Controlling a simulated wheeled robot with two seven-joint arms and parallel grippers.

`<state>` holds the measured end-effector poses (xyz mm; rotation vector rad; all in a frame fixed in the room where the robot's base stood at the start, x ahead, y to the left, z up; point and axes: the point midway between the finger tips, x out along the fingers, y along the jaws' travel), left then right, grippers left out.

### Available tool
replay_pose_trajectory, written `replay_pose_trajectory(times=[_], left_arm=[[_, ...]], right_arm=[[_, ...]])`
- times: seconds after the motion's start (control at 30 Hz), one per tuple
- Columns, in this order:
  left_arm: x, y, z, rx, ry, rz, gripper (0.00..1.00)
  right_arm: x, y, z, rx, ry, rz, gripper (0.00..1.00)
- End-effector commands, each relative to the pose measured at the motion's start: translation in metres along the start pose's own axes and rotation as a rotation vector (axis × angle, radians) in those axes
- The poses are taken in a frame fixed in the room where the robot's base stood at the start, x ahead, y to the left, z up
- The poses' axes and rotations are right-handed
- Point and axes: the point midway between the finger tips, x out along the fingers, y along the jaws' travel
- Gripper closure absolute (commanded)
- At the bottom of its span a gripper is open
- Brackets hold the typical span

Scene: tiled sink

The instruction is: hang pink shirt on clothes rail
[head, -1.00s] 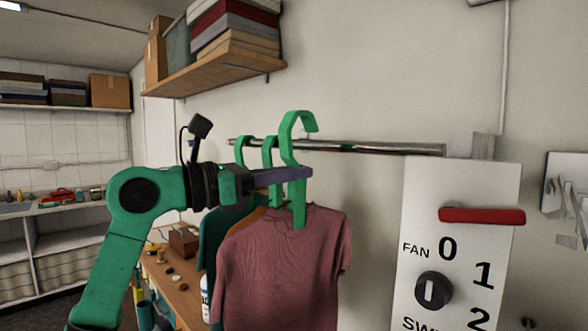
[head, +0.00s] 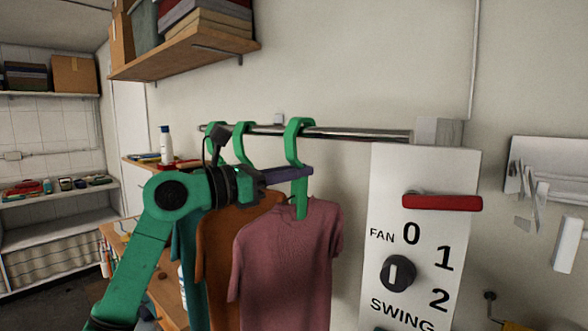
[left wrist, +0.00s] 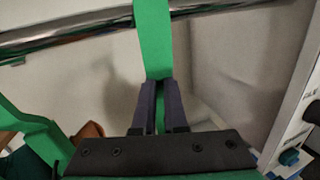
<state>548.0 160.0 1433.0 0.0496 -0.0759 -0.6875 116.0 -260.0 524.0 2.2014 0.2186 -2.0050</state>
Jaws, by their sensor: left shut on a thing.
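The pink shirt (head: 285,265) hangs upright from a green hanger (head: 299,150) in the head view. My left gripper (head: 302,174) is shut on the neck of this hanger, below its hook. In the left wrist view the two fingers (left wrist: 160,108) close on the green hanger (left wrist: 153,40). The metal clothes rail (head: 345,133) runs along the wall. The hook's top overlaps the rail in the head view, and the green strip crosses in front of the rail (left wrist: 60,38) in the left wrist view. Whether the hook rests on the rail is unclear. My right gripper is not in view.
An orange shirt (head: 232,240) and a teal shirt (head: 188,262) hang on green hangers left of the pink one. A fan control panel (head: 420,235) with a red bar (head: 442,202) stands at the right, near the rail's end bracket (head: 437,131). A shelf (head: 185,55) is above.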

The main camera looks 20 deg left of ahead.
Motion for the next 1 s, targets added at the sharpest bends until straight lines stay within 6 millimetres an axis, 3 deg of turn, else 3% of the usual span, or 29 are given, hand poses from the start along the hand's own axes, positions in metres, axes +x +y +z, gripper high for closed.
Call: replay_pose_trajectory(times=[0.3,0.4,0.43,0.77,0.87,1.0], left_arm=[[-0.001,0.0,-0.002,0.0,-0.002,0.0,1.0],[-0.001,0.0,-0.002,0.0,-0.002,0.0,0.6],[-0.001,0.0,-0.002,0.0,-0.002,0.0,0.56],[-0.002,0.0,-0.004,0.0,0.0,0.001,0.56],[-0.012,0.001,-0.006,0.001,-0.001,0.002,0.56],[-0.04,0.001,-0.009,0.003,-0.001,0.005,0.56]], right_arm=[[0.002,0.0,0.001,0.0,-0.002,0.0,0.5],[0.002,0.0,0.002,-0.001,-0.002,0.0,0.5],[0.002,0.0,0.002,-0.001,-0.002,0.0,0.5],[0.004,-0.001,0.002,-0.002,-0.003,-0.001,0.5],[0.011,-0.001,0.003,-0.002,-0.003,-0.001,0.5],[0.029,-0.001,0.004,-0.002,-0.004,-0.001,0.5]])
